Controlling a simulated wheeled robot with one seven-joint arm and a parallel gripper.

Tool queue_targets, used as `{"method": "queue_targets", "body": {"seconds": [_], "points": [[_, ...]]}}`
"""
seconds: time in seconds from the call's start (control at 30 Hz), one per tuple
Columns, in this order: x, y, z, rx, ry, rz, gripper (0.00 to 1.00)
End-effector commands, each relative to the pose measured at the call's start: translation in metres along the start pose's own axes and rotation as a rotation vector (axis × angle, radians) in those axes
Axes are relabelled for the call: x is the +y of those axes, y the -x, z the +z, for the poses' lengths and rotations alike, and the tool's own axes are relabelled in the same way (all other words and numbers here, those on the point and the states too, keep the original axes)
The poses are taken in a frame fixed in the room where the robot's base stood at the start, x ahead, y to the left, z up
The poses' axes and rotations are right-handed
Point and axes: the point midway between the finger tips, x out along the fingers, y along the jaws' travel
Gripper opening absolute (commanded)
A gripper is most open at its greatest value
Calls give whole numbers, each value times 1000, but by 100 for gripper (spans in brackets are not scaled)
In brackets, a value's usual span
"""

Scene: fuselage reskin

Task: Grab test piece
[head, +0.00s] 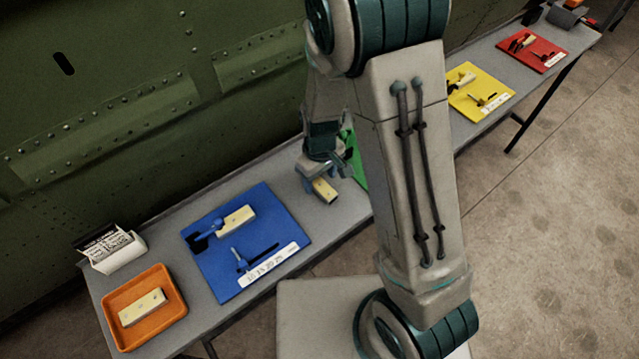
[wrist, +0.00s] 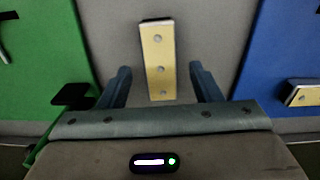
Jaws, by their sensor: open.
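A small pale-yellow test piece with several dark round marks lies on the grey bench between the green and blue mats; it shows in the wrist view (wrist: 158,62) and in the head view (head: 325,190). My gripper (wrist: 158,85) is open, with one finger on each side of the piece's near end and a gap to each. In the head view my gripper (head: 318,178) is over the bench beside the piece, partly hidden by my arm. I cannot tell whether the fingers are at the piece's height.
The blue mat (head: 215,275) holds a similar yellow piece (head: 237,220) and blue tools. An orange tray (head: 165,325) holds another piece (head: 142,307). A white box (head: 118,255) stands behind it. Yellow (head: 495,90) and red (head: 548,50) mats lie farther right. The green mat (wrist: 40,60) is left in the wrist view.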

Motion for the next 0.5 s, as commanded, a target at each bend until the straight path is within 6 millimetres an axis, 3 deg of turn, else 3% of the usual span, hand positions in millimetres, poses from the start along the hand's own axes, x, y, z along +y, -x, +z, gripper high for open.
{"method": "queue_targets", "body": {"seconds": [0.17, 0.43, 0.47, 0.5], "points": [[-1, -15, 0, -2, 0, -1, 58], [0, -17, 0, 1, 0, 0, 58], [0, -17, 0, 1, 0, 0, 55], [0, -17, 0, 1, 0, 0, 44]]}}
